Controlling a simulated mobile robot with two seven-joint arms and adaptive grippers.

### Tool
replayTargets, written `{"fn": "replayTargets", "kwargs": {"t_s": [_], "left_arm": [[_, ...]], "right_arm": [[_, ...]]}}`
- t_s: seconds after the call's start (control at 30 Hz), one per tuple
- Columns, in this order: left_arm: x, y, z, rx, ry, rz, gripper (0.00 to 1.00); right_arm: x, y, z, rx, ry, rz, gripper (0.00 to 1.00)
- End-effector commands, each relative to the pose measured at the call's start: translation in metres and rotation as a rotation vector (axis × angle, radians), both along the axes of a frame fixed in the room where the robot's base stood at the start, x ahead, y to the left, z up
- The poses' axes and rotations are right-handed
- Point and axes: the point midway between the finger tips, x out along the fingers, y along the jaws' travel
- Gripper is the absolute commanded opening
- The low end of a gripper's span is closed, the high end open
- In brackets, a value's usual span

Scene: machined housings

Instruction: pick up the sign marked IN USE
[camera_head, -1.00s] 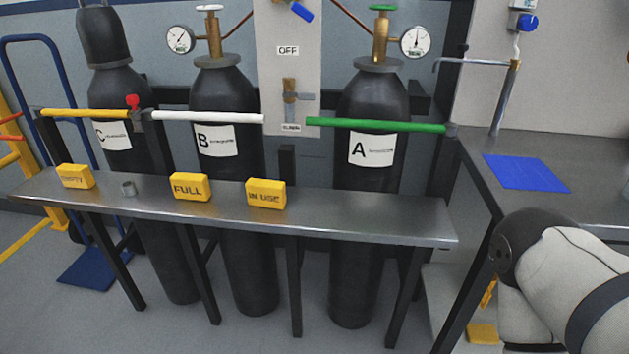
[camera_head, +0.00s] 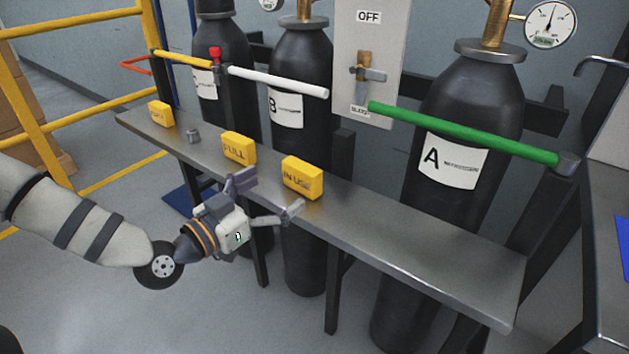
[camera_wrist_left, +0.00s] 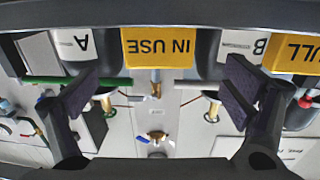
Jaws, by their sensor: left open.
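The yellow sign marked IN USE (camera_head: 302,178) stands on the metal shelf (camera_head: 420,258), to the right of the yellow FULL sign (camera_head: 239,148). My left gripper (camera_head: 268,200) is open and empty in front of the shelf, its fingers spread toward the IN USE sign. In the left wrist view, the IN USE sign (camera_wrist_left: 157,47) appears upside down between the two fingers (camera_wrist_left: 157,90), apart from both. The FULL sign (camera_wrist_left: 292,54) is cut off at that view's right edge. My right gripper is not in view.
The shelf's right part is clear.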

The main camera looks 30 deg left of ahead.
Motion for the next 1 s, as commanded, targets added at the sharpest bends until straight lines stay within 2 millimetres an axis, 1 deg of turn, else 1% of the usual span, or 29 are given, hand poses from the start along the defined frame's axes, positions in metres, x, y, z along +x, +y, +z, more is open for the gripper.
{"fn": "replayTargets", "kwargs": {"t_s": [0.03, 0.17, 0.3, 0.4, 0.5, 0.67, 0.7, 0.77, 0.8, 0.87, 0.9, 0.93, 1.0], "left_arm": [[0.009, -0.002, -0.007, 0.001, 0.007, -0.003, 0.94], [0.025, -0.005, -0.003, 0.001, 0.004, -0.003, 0.94], [0.051, -0.009, -0.001, 0.001, 0.004, -0.003, 0.94], [0.067, -0.012, -0.001, 0.001, 0.005, -0.004, 0.94], [0.075, -0.013, 0.002, -0.002, 0.002, -0.002, 0.94], [0.075, -0.013, 0.003, -0.003, 0.000, -0.001, 0.94], [0.075, -0.013, 0.004, -0.003, 0.000, -0.001, 0.90], [0.075, -0.013, 0.004, -0.002, 0.000, -0.002, 0.76], [0.075, -0.013, 0.003, -0.002, 0.000, -0.002, 0.67], [0.075, -0.013, 0.003, -0.002, 0.000, -0.002, 0.53], [0.075, -0.013, 0.003, -0.002, 0.000, -0.002, 0.44], [0.075, -0.013, 0.003, -0.002, 0.001, -0.002, 0.41], [0.075, -0.013, 0.004, -0.002, 0.000, -0.002, 0.41]], "right_arm": [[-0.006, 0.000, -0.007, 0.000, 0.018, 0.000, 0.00], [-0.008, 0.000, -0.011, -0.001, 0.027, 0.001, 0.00], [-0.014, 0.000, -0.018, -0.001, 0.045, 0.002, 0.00], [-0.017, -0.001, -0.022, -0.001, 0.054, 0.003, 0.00], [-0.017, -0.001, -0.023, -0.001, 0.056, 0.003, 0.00], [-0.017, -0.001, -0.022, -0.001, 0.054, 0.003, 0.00], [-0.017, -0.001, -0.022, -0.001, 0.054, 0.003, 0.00], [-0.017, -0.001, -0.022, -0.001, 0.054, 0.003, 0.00], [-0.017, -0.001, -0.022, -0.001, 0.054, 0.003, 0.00], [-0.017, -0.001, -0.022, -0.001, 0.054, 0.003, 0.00], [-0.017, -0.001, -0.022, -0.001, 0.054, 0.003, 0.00], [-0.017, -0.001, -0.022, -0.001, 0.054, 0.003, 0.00], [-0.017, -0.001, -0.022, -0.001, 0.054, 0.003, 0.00]]}}
